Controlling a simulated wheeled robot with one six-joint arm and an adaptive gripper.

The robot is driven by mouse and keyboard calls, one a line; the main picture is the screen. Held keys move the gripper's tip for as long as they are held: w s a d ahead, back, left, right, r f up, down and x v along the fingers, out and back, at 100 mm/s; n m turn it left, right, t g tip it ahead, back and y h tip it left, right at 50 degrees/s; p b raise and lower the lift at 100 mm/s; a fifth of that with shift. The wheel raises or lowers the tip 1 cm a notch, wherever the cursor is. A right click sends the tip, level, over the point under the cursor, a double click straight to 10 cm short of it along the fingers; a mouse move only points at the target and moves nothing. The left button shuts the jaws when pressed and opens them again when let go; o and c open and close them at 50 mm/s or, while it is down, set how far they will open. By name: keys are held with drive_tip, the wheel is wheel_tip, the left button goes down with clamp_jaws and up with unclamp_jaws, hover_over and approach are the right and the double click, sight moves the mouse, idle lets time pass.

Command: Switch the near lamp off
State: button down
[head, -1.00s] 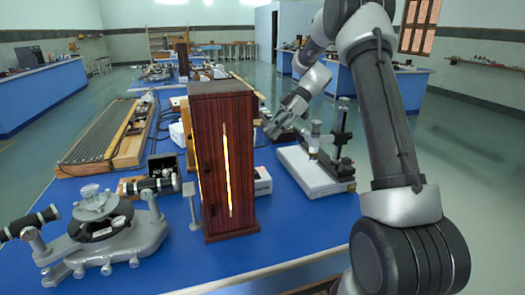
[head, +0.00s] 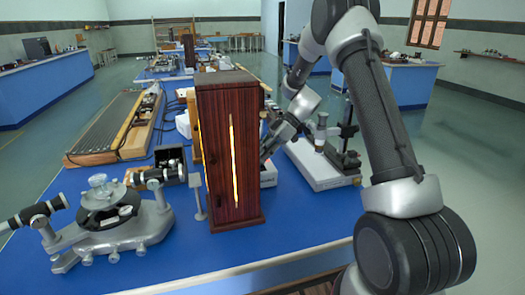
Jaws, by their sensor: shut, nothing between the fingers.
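The near lamp is a tall dark-red wooden box (head: 215,165) on the blue bench. A narrow upright slit (head: 233,160) in its front face glows yellow, so it is lit. More light shows along its left edge. No switch can be made out on the faces in view. My gripper (head: 264,152) reaches in from the right, just beside the box's right side. Its fingers are shut and hold nothing. The fingertips are partly hidden by the box, and I cannot tell whether they touch it.
A grey spectrometer (head: 115,225) stands left of the lamp, its telescope pointing towards it. A microscope on a white base (head: 318,175) stands to the right, close to my arm. A long ridged wooden apparatus (head: 105,125) lies at back left. The bench's front centre (head: 190,262) is clear.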

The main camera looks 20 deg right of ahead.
drive_tip(key=shift+s+f, duration=0.25)
drive_tip(key=shift+f, duration=0.1)
drive_tip(key=shift+w, duration=0.15)
drive_tip(key=shift+w+r, duration=0.1)
drive_tip(key=shift+w, duration=0.6)
drive_tip(key=shift+r, duration=0.15)
